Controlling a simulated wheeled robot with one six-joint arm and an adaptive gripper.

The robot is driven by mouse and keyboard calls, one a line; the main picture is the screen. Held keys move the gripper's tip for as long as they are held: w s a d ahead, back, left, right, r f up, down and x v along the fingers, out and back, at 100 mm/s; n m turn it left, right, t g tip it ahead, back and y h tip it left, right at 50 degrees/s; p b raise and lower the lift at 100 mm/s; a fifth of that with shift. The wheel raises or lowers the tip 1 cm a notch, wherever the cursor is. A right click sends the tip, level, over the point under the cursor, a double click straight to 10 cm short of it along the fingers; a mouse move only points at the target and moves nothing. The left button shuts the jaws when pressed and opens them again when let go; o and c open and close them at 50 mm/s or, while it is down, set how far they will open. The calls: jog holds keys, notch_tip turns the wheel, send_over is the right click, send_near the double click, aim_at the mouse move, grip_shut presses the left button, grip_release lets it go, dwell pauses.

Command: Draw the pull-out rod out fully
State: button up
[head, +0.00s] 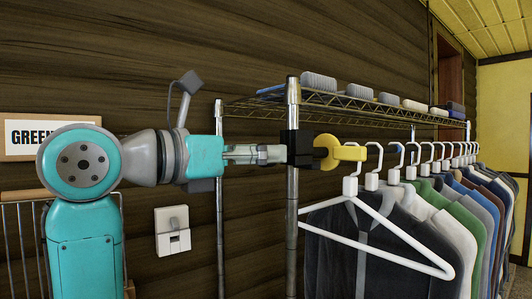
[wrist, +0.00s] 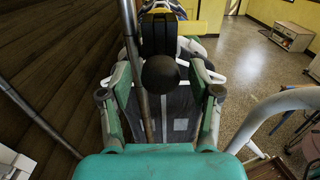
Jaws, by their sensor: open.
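A dark round knob (wrist: 160,73), which looks like the end of the pull-out rod, shows in the wrist view in front of a black block (wrist: 160,33). In the head view the black block (head: 298,148) sits at the rack's front post, with a yellow ring-shaped piece (head: 346,153) on its right. The rod's shaft cannot be made out. My gripper (head: 276,153) points right, its tips close to the block's left side. In the wrist view my open gripper (wrist: 160,80) has one finger on each side of the knob, with gaps between. The knob is hidden in the head view.
A wire shelf rack (head: 292,210) stands along the wooden wall, with brushes or similar items on top. Several garments on white hangers (head: 355,200) hang right of the block. A light switch (head: 172,231) is on the wall below my arm.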

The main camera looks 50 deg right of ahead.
jog(key=shift+x, duration=0.8)
grip_shut()
jog(key=shift+a, duration=0.15)
